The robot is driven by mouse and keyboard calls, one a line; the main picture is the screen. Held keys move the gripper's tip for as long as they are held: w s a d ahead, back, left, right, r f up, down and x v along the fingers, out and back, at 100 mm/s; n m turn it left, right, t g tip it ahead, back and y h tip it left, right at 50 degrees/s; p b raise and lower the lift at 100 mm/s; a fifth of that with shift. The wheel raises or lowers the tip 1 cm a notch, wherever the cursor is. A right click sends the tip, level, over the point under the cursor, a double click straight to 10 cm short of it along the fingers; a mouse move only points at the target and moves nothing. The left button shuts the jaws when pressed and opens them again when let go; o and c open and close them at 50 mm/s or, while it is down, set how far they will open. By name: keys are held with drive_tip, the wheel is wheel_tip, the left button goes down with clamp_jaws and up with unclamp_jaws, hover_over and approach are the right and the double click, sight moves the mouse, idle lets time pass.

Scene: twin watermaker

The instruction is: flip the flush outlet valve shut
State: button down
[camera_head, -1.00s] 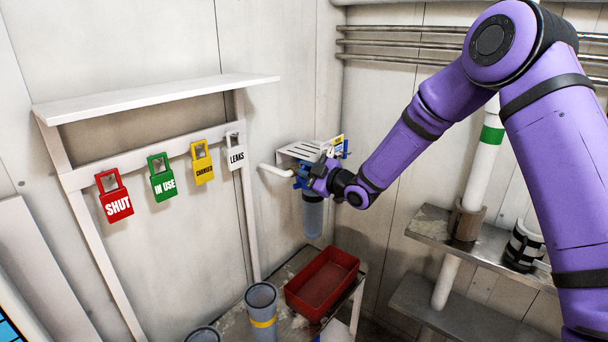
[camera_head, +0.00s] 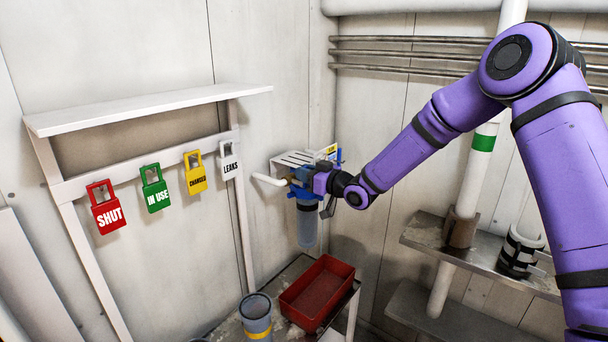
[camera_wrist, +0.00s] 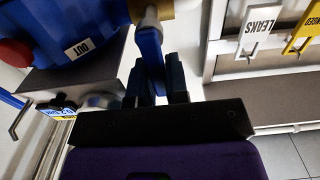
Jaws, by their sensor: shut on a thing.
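The flush outlet valve has a blue lever (camera_wrist: 150,45), seen in the wrist view, on a brass-coloured body at the top edge. My gripper (camera_wrist: 156,82) is shut on this lever, with one dark finger on each side of it. A blue housing (camera_wrist: 85,30) marked OUT is to the left of the lever. In the head view my gripper (camera_head: 309,180) is at the top of the filter unit (camera_head: 306,222) in the corner. It hides most of the valve there, so I cannot tell the lever's angle in that view.
A white pipe (camera_head: 268,180) and a slotted bracket (camera_head: 291,160) are close beside my gripper. Below are a red tray (camera_head: 318,292) and a grey cup (camera_head: 256,315). Coloured tags, including a red SHUT tag (camera_head: 106,208), hang on the left rack.

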drive_tip(key=shift+f, duration=0.1)
idle(0.4)
drive_tip(key=c, duration=1.1)
unclamp_jaws()
drive_tip(key=shift+d, duration=0.1)
drive_tip(key=shift+w, duration=0.1)
